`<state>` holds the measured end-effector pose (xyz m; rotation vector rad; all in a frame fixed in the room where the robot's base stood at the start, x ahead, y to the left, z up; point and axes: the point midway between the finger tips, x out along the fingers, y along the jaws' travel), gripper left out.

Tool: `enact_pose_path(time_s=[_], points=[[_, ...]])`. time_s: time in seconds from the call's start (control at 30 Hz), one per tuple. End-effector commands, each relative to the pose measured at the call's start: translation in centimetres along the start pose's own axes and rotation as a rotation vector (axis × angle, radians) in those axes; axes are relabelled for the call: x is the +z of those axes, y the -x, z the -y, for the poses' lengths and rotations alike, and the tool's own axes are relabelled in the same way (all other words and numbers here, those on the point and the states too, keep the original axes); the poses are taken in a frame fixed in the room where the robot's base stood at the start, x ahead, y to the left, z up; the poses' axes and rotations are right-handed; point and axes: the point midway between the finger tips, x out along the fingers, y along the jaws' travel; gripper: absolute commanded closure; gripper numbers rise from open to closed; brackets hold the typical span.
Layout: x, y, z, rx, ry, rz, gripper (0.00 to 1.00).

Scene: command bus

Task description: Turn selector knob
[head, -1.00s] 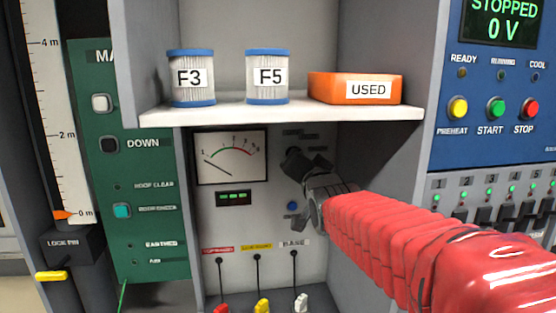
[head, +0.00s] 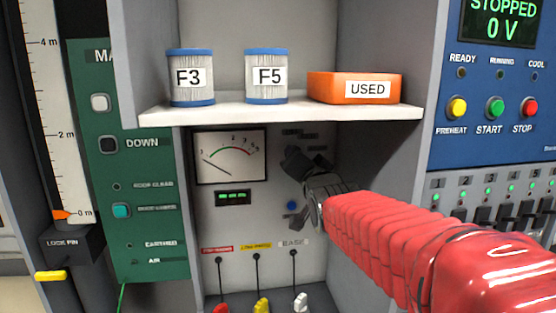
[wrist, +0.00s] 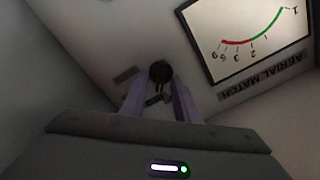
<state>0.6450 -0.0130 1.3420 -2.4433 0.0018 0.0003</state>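The selector knob (wrist: 160,72) is a small dark round knob on the pale radio panel, near the middle of the wrist view. My gripper (wrist: 157,84) has its two fingers apart, one on each side of the knob. I see a gap between the fingers, but cannot tell whether their tips touch the knob. In the head view my gripper (head: 298,188) is at the right part of the panel (head: 225,222), below the shelf, and I cannot make out the knob clearly beside it. The meter (head: 231,156) is left of my gripper and shows upside down in the wrist view (wrist: 250,40).
Above is a shelf (head: 280,112) with filters F3 (head: 191,92) and F5 (head: 267,92) and an orange USED tray (head: 330,84). Red, yellow and white plugs hang below. The bay's side wall is right.

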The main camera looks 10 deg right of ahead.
Motion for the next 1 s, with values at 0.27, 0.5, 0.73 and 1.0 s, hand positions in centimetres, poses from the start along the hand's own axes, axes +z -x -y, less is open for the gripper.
enact_pose_path(time_s=[0.27,0.5,0.73,1.0], points=[[0.0,0.8,0.1,-0.001,0.000,-0.001,0.72],[-0.1,3.1,0.1,-0.001,0.000,-0.001,0.72],[0.0,5.7,0.0,-0.001,0.000,-0.001,0.72],[0.0,8.6,0.0,-0.001,0.000,-0.002,0.72]])
